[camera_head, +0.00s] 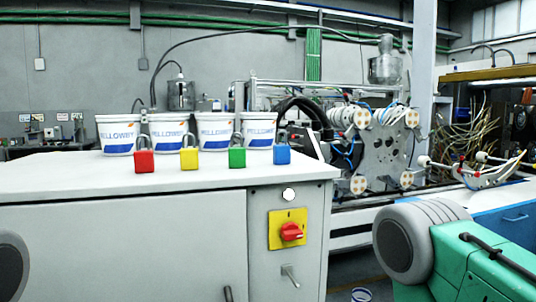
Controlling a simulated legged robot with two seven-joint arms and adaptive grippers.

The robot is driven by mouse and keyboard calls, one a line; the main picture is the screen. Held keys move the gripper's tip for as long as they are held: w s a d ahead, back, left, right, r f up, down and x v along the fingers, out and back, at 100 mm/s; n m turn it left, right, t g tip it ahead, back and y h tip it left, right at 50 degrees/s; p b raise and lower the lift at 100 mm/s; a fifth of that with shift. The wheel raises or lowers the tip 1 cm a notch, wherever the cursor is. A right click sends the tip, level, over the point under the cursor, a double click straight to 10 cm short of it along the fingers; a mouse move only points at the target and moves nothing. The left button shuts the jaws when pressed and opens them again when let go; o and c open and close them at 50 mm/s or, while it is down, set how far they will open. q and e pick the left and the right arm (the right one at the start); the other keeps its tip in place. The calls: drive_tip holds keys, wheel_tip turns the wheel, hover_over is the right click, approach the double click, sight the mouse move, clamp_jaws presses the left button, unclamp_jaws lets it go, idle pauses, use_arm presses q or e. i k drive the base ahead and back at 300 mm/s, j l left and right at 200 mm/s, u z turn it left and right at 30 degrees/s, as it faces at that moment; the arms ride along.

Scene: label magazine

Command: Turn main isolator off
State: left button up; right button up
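The main isolator is a red rotary knob (291,232) on a yellow plate (275,239). It sits on the right part of the front of a light grey cabinet (120,235). The plate has a small dark mark above the knob. The knob's grip looks roughly sideways, but I cannot tell its exact setting. A metal peg or handle (289,274) sticks out below the plate, and a white round lamp or button (289,194) is above it. Neither of my grippers is in view. Nothing touches the knob.
Red (144,161), yellow (189,158), green (237,157) and blue (282,155) padlocks stand on the cabinet top, before several white buckets (169,132). A machine (375,140) stands behind at right. The space before the knob is clear.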

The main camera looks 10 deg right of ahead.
sight(290, 230)
drive_tip(key=l+u, duration=0.2)
drive_tip(key=u, duration=0.35)
drive_tip(key=k+l+u, duration=0.35)
drive_tip(key=k+l, duration=0.15)
drive_tip(key=l, duration=0.3)
drive_tip(key=k+l+u, duration=0.3)
drive_tip(key=k+l, duration=0.85)
drive_tip(key=l, duration=0.2)
